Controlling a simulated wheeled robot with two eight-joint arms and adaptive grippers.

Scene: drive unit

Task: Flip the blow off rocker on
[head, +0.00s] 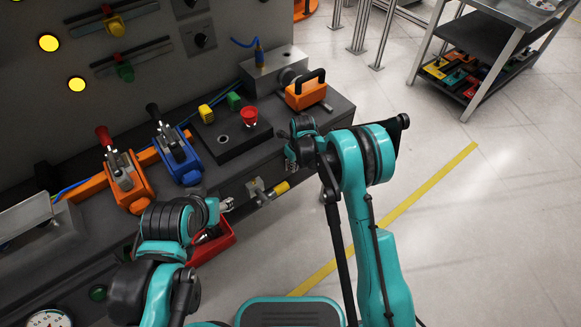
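I cannot pick out the blow off rocker with certainty in the head view; it may be hidden or too small to tell. My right gripper (291,163) is above the front edge of the bench, right of the red cup and close to the orange block. It is small and dark, and its finger opening is unclear. My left gripper (228,205) is over the front of the bench, just above a red bin (213,243). Its fingers are too small to tell open from shut. I see nothing clearly held in either gripper.
A wall panel (75,115) stands behind.

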